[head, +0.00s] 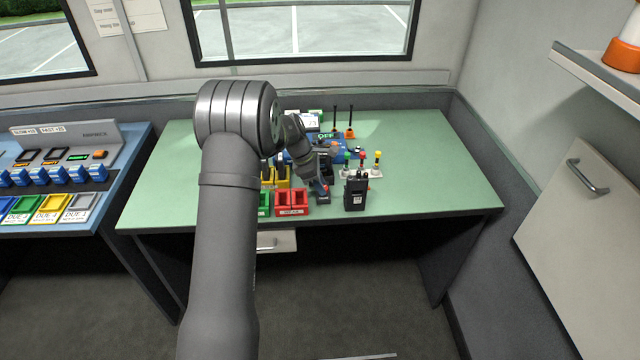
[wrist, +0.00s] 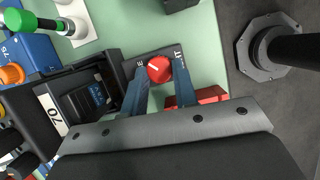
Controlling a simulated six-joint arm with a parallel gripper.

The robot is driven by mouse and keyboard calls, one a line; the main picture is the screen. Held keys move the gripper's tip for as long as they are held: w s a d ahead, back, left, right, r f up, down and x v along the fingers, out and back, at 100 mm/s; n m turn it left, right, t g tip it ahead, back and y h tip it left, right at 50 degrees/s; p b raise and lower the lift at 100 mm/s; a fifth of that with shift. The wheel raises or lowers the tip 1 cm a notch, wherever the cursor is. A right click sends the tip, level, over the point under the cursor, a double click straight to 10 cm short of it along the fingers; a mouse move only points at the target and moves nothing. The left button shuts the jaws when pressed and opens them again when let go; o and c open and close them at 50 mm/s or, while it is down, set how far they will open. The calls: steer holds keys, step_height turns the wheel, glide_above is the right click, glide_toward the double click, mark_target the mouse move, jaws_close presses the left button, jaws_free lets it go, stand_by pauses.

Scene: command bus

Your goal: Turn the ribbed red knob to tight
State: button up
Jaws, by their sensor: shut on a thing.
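The red knob (wrist: 159,70) sits on a small dark panel (wrist: 150,57) with white letters to its left and right, only partly readable. A white line on the knob's top slants toward the upper left in the wrist view. My gripper (wrist: 161,84) has its two blue fingers on either side of the knob, shut on it. The ribs are too small to make out. In the head view my gripper (head: 323,190) is low over the front of the green table (head: 430,170), and the knob is mostly hidden there.
Red bins (head: 290,203) stand left of my gripper, and a black radio-like device (head: 355,192) stands close on its right. A white base with coloured-topped posts (head: 362,170) is behind. The table's right side is clear. A blue console (head: 60,180) stands at the left.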

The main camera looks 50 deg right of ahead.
steer(key=shift+m, duration=0.6)
steer(key=shift+w, duration=0.1)
steer(key=o, duration=1)
steer(key=shift+r, duration=0.1)
steer(key=v, duration=1.7)
steer(key=shift+w+d+r, duration=0.1)
steer(key=shift+w+d, duration=0.15)
